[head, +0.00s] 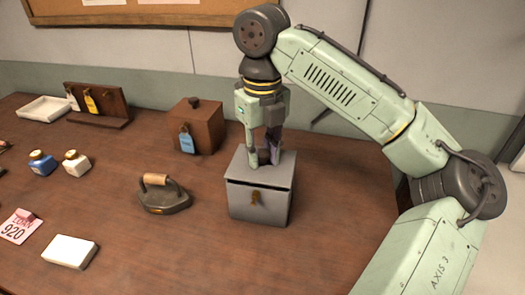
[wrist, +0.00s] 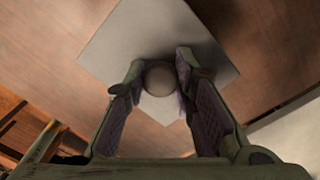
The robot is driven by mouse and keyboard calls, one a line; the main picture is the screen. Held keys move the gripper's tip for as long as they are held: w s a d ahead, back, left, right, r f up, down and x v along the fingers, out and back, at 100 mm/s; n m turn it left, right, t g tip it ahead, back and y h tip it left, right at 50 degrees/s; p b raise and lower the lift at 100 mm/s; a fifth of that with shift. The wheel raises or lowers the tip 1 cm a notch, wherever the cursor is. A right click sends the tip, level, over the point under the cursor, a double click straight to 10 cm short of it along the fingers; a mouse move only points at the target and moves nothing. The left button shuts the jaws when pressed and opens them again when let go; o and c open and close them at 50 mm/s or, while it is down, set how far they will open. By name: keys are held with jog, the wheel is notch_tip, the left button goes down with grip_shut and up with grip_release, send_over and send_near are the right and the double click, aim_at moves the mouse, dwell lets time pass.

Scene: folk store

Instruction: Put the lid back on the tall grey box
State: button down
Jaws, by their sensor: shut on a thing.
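The tall grey box (head: 258,204) stands upright on the wooden table, with a small brownish clasp on its front. The inside of the box is hidden.
An old iron (head: 165,195) stands left of the box. A brown wooden box (head: 205,128) with a blue tag is behind it. Small bottles (head: 42,163), a white block (head: 70,251) and a pink number card (head: 19,227) lie further left. The table (head: 335,215) right of the box is clear.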

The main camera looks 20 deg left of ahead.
jog(key=shift+f+p, duration=0.3)
jog(key=shift+f, duration=0.15)
dwell(0.8)
jog(key=c, duration=1.2)
grip_release()
jog(key=shift+c, duration=0.2)
jog(key=shift+o, duration=0.4)
jog(key=o, duration=0.4)
jog(key=shift+r, duration=0.1)
jog(key=shift+r, duration=3.45)
jog(key=shift+c, duration=0.4)
